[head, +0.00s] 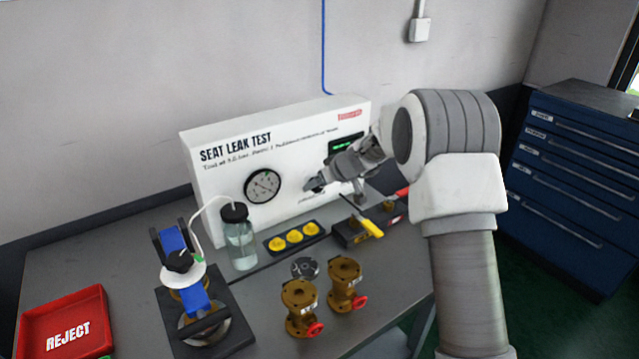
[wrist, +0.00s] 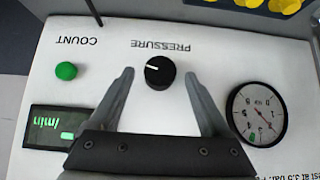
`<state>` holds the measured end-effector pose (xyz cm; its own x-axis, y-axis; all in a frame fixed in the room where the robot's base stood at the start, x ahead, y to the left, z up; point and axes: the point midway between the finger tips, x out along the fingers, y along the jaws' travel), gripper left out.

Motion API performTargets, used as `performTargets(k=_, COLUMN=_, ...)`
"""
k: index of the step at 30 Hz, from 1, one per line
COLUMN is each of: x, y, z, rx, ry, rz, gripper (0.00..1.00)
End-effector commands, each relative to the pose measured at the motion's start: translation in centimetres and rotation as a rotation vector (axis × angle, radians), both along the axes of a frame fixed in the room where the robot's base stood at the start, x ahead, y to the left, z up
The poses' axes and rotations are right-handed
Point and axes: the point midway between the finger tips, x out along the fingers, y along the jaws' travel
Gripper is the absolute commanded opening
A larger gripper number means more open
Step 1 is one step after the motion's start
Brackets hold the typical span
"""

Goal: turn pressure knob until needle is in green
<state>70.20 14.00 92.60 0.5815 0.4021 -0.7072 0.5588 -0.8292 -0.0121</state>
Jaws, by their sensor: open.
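My gripper (wrist: 159,74) is open, with one fingertip on each side of the knob and a gap on both sides. The round gauge (wrist: 257,113) is right of the gripper in the wrist view, and the gauge also shows in the head view (head: 263,186).
A green button (wrist: 66,71) and a green-lit display (wrist: 58,127) are left of the knob in the wrist view. On the bench stand a water bottle (head: 238,236), a tray of yellow parts (head: 270,247), brass valves (head: 301,307) and a red reject tray (head: 62,322).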

Motion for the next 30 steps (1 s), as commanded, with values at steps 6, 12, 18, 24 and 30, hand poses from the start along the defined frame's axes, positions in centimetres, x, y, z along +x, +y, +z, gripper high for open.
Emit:
performTargets(k=6, x=0.50, y=0.33, z=-0.63, rx=-0.001, ry=0.000, rz=-0.001, gripper=0.81)
performTargets(k=12, x=0.51, y=0.33, z=-0.62, rx=-0.001, ry=0.000, rz=-0.001, gripper=0.81)
performTargets(k=18, x=0.50, y=0.32, z=-0.61, rx=-0.001, ry=0.000, rz=-0.001, gripper=0.48)
performTargets(k=24, x=0.49, y=0.33, z=-0.60, rx=-0.001, ry=0.000, rz=-0.001, gripper=0.12)
performTargets(k=30, x=0.49, y=0.32, z=-0.62, rx=0.001, ry=0.001, rz=0.000, gripper=0.00)
